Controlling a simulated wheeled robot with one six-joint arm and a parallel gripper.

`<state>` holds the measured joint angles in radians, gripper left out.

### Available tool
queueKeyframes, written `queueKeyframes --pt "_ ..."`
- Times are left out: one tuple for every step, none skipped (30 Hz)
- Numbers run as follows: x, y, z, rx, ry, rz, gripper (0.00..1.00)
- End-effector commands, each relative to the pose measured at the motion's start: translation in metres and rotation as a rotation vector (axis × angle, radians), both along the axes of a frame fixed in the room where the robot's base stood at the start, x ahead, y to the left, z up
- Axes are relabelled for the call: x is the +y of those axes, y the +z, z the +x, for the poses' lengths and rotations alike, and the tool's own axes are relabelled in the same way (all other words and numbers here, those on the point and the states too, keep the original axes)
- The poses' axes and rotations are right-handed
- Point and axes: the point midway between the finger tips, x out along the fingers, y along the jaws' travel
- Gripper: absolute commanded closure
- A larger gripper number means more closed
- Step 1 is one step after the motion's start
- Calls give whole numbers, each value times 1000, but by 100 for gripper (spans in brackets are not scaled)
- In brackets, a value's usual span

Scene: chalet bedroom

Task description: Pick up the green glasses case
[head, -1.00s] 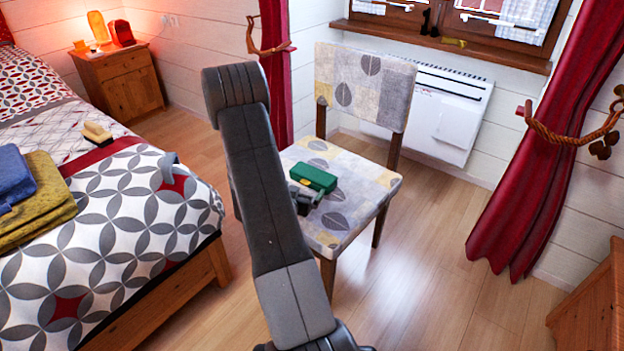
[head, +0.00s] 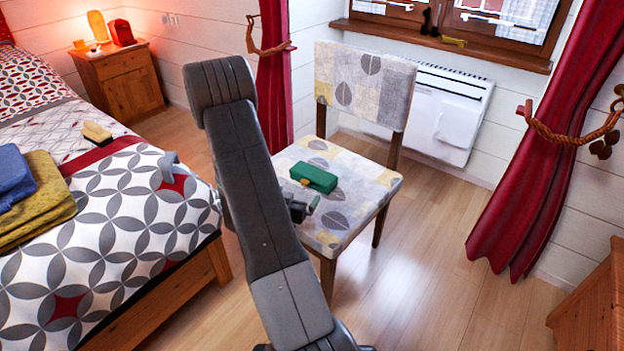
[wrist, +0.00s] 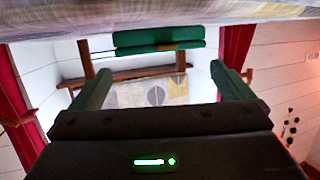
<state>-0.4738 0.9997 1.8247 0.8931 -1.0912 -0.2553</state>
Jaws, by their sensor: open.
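The green glasses case (head: 313,176) lies on the chair's patterned seat (head: 352,183), towards its left side. It also shows in the wrist view (wrist: 158,40), which is upside down, ahead of and between the spread fingers. My gripper (head: 306,206) is open and empty, low on the near side of the case in the head view. The wrist view shows both fingers (wrist: 160,70) apart, with a gap between them and the case. My arm hides the seat's left edge and part of my gripper in the head view.
The chair's backrest (head: 362,88) rises behind the case. A bed (head: 130,205) with folded towels (head: 38,205) and a brush-like object (head: 97,133) stands at left. A nightstand (head: 122,80) is at the back left. The floor right of the chair is clear.

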Motion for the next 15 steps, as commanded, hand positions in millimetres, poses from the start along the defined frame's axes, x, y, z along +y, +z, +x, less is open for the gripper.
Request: queueKeyframes --pt "4 3 -10 -1 4 0 0" --pt "6 5 -15 -1 4 0 0" --pt "9 6 -22 0 4 0 0" --pt "10 8 -27 0 3 0 0" --pt "11 9 -31 0 3 0 0" --pt "13 11 -36 -1 3 0 0" --pt "14 12 -40 -1 2 -1 0" --pt "15 13 -42 -1 2 0 0" --pt "16 14 -45 -1 2 0 0" --pt "17 14 -47 -1 2 0 0" --pt "17 14 -49 -1 2 0 0" --pt "17 15 -50 0 1 0 0" --pt "17 15 -51 0 0 0 0" --pt "17 15 -52 0 0 0 0" --pt "17 15 -52 0 -1 1 0"
